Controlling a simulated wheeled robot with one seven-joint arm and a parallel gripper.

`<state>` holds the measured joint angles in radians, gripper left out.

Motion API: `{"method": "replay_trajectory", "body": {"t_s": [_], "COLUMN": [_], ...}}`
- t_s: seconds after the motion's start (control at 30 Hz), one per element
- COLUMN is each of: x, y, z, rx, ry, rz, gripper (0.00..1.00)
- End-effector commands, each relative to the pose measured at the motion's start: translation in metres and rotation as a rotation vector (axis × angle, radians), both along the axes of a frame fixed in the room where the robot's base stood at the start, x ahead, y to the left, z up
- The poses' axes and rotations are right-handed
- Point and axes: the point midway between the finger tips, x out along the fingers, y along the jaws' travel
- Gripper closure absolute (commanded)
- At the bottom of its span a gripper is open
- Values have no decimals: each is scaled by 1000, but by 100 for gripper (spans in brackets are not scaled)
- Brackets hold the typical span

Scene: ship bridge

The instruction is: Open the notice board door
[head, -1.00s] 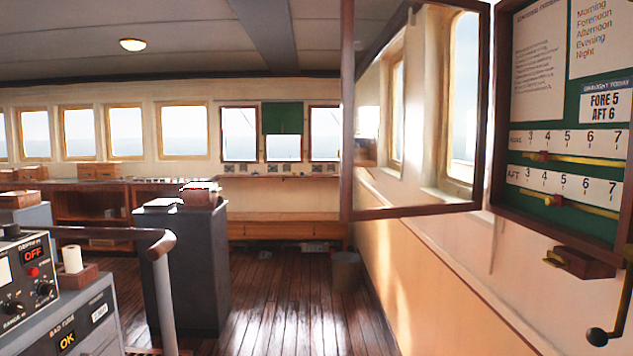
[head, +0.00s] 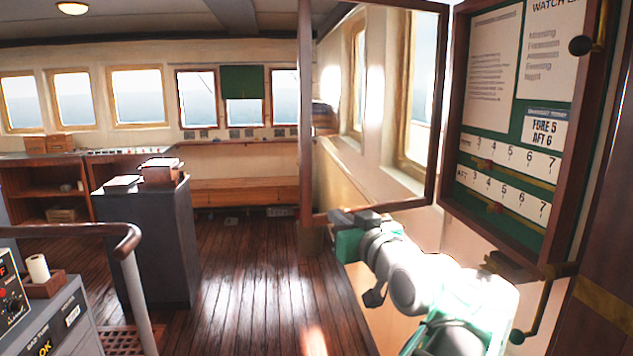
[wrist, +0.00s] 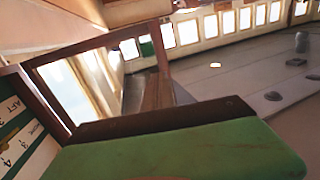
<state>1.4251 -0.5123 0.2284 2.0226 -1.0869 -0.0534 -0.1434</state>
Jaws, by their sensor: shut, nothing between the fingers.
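The notice board (head: 507,180) hangs on the right wall, with a green backing, white notices and numbered strips. Its brown-framed glass door (head: 375,209) stands swung well out from the board to the left, and the board face is uncovered. In the wrist view the door (wrist: 110,45) and a corner of the board (wrist: 18,130) show at the left. My gripper (head: 338,222) is shut and empty, by the lower rail near the door's free edge. I cannot tell whether it touches the door. A green surface, apparently part of my gripper, fills the bottom of the wrist view.
A grey pedestal (head: 150,240) stands on the wooden floor at left. A handrail (head: 135,275) and a console (head: 60,325) are at the near left. A dark ball-ended lever (head: 530,322) hangs below the board. The floor in the middle is clear.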

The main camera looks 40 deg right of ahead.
Motion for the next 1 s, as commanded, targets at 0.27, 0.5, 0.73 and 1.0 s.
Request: {"method": "replay_trajectory", "body": {"t_s": [0.27, 0.5, 0.73, 1.0], "x": [20, 70, 111, 125], "y": [-12, -30, -46, -53], "z": [12, 12, 12, 9], "rx": [-12, -11, -11, -13], "ry": [-23, -22, -21, -22], "rz": [-3, -3, -7, -10], "gripper": [100, 100, 100, 100]}}
